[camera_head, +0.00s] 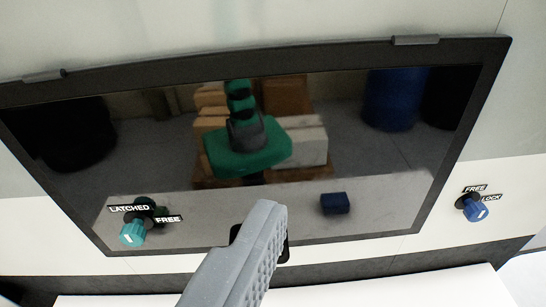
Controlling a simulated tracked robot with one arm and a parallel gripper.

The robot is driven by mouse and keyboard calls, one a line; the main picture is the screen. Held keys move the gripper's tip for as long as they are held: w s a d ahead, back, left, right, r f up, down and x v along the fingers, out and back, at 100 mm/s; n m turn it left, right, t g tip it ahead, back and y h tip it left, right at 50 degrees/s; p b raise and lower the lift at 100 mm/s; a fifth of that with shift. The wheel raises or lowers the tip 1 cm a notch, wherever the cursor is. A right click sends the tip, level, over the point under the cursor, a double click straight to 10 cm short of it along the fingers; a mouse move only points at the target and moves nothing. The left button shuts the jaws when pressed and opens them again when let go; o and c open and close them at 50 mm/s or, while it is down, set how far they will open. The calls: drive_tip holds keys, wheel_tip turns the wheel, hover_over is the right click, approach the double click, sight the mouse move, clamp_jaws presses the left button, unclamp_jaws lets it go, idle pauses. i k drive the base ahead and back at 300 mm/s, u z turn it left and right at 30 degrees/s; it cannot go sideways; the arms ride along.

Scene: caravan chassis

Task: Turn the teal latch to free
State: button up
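The teal latch (132,232) is a ribbed knob with a short white mark on its face, at the lower left corner of the dark window. A LATCHED label (129,208) sits above it and a FREE label (168,219) sits to its upper right. The white mark is too small to tell clearly which label it points at. My gripper (265,215) reaches up from the bottom middle, well to the right of the teal latch and apart from it. Only one grey finger with a ribbed pad shows clearly, so its opening is unclear.
A blue knob (474,209) with FREE and LOCK labels is at the right. The black-framed window (419,232) fills the middle, with hinges (416,40) along its top. A black piece (281,250) shows behind my finger. Boxes and barrels appear in the glass. A pale ledge lies below.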

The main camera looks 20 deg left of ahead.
sight(134, 234)
drive_tip(key=z, duration=1.4)
drive_tip(key=k, duration=0.45)
drive_tip(key=u, duration=1.55)
